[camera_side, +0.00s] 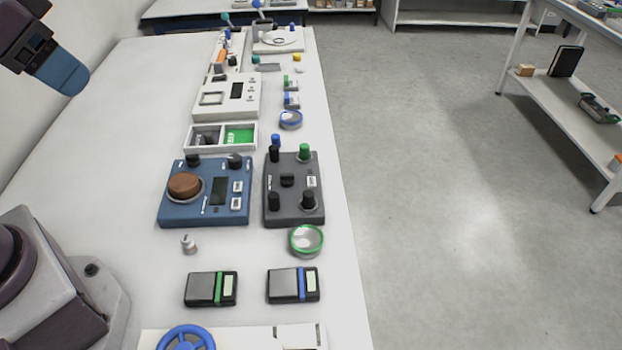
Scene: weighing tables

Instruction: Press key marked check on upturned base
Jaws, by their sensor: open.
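A dark grey box (287,214) lies on the white table, right of centre, with posts standing up at its corners, one of them green-topped. It looks like the upturned base. A small white key or label (311,182) sits on its right side; its marking is too small to read. A blue device (171,212) beside it on the left has a brown round pad, a dark screen and two white keys (237,195) on its right side; their markings are also unreadable. My gripper (66,76), with a blue tip, is at the upper left, open, well away from both devices and touching nothing.
A green-rimmed dish (306,240), a small metal weight (188,244) and two pocket scales (202,288) (284,285) lie in front. A divided tray (190,139) and a white device (215,112) stand behind. The table's left part is clear; its right edge is close to the grey box.

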